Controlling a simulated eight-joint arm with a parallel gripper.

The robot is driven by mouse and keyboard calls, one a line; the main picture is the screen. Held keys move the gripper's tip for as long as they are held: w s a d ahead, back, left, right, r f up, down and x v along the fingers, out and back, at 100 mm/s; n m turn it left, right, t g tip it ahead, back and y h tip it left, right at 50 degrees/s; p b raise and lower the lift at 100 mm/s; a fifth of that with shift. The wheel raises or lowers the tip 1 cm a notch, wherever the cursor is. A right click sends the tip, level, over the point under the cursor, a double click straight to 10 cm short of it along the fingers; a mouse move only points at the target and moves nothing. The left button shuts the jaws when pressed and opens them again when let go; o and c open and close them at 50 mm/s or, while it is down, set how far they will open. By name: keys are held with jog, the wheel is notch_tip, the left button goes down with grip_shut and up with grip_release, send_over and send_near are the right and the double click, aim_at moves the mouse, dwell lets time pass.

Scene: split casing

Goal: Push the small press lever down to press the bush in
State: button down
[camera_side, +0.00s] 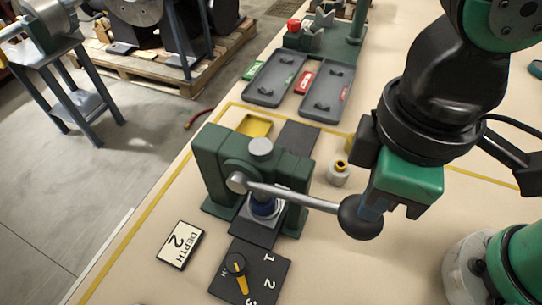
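The small green press (210,160) stands on the bench at the picture's middle. Its grey lever (300,198) runs from the pivot at the press front out to the right, and ends in a black ball knob (360,220). My gripper (388,208), with a green body, is right beside and above the knob. Its fingers are partly hidden by the knob, so contact and finger opening are unclear.
In front of the press lie a "DEPTH 2" card (180,245) and a black dial plate (270,272) with a yellow pointer. A small grey and yellow part (339,173) stands behind the lever. Grey trays (272,78) and a yellow tray (254,126) lie farther back.

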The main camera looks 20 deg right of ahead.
jog(key=shift+s+d+f, duration=0.1)
jog(key=shift+f, duration=0.7)
jog(key=shift+s+d+f, duration=0.1)
jog(key=shift+f, duration=0.65)
dwell(2.6)
dwell(0.4)
notch_tip(320, 180, up, 11)
dwell(0.9)
jog(key=w+d+f+m+t, duration=0.3)
jog(key=w+d+f+m, duration=0.1)
jog(key=d, duration=0.5)
jog(key=w+d+f+m+t, duration=0.4)
jog(key=w+d+f+m, duration=0.1)
jog(key=w+d, duration=0.4)
jog(key=shift+d+f, duration=0.2)
jog(key=shift+f, duration=0.35)
